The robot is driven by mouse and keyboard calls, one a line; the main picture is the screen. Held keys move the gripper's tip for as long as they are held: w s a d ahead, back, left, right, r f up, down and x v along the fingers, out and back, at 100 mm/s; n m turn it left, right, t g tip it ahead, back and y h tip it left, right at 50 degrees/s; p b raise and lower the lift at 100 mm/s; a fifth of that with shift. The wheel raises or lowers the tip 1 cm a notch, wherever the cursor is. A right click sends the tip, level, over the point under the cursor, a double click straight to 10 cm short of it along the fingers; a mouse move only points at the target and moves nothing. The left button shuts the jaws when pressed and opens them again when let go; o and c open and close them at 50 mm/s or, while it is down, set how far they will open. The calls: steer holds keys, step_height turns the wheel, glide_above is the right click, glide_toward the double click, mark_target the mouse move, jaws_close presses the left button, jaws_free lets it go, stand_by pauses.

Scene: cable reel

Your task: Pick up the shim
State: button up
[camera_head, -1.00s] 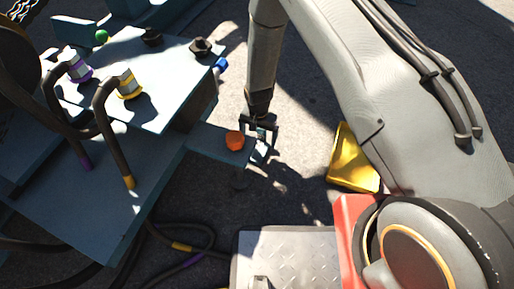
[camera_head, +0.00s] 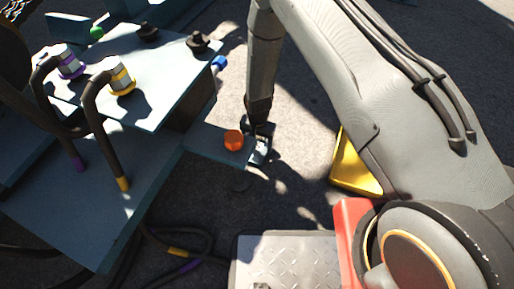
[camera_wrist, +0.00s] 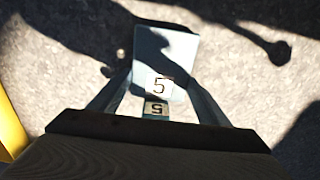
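The shim seems to be the small pale block marked "5" (camera_wrist: 158,85) in the wrist view, at the near end of a blue-grey ledge (camera_wrist: 172,45). A second "5" shows on its nearer face. My gripper (camera_wrist: 157,98) is open, with one finger on each side of the block and visible gaps between. In the head view my gripper (camera_head: 260,140) is low over the outer end of the ledge (camera_head: 210,141). There the shim is small and mostly hidden by the gripper, and I cannot make out contact.
An orange knob (camera_head: 233,140) stands on the ledge just left of my gripper. A blue-grey bench (camera_head: 150,100) with cables plugged into purple and yellow connectors (camera_head: 122,80) is to the left. A yellow object (camera_head: 354,170) lies on the ground to the right.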

steer(key=shift+w, duration=0.1)
steer(key=c, duration=1)
steer(key=shift+r, duration=0.15)
